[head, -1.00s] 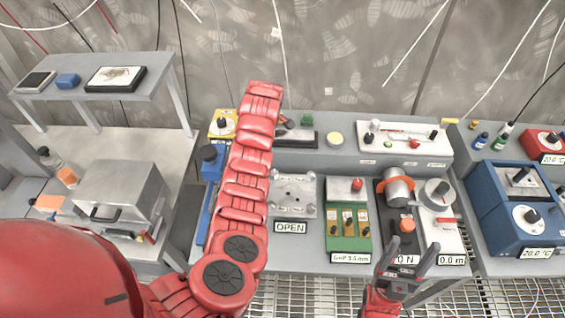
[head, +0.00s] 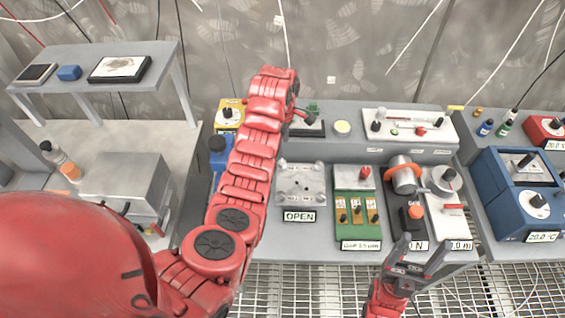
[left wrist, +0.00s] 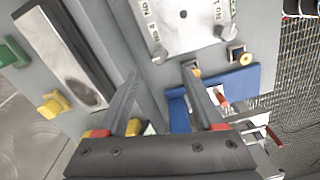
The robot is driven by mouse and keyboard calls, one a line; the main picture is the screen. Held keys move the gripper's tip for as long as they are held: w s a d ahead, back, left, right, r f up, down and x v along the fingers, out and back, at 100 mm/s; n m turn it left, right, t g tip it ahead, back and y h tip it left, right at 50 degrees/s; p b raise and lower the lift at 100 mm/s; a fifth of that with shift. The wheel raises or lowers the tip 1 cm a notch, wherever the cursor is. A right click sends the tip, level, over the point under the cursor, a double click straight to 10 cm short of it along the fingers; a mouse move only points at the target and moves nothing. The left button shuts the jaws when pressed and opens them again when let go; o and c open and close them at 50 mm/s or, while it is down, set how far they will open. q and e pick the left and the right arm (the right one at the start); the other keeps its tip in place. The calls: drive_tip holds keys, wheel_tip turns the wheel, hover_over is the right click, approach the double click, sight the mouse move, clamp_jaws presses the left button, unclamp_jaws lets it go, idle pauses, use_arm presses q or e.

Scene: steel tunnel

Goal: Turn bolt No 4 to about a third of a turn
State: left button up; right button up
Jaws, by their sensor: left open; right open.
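The square metal plate (head: 301,184) with corner bolts lies on the bench behind an "OPEN" sign (head: 299,216). My right gripper (head: 418,247) is open and empty at the bench's front edge.
Right of the plate stand a green block with brass parts (head: 356,212), a dark unit with an orange button (head: 414,213) and a white dial unit (head: 449,214). A blue device (head: 517,195) is further right. A yellow box (head: 230,113) stands behind my left arm.

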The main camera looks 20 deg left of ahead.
sight(283, 162)
use_arm(q)
wheel_tip(283, 162, down, 8)
drive_tip(key=shift+r+p, duration=0.1)
drive_tip(key=shift+p, duration=0.9)
drive_tip(key=shift+w+f, duration=0.1)
drive_tip(key=shift+f, duration=0.3)
clamp_jaws()
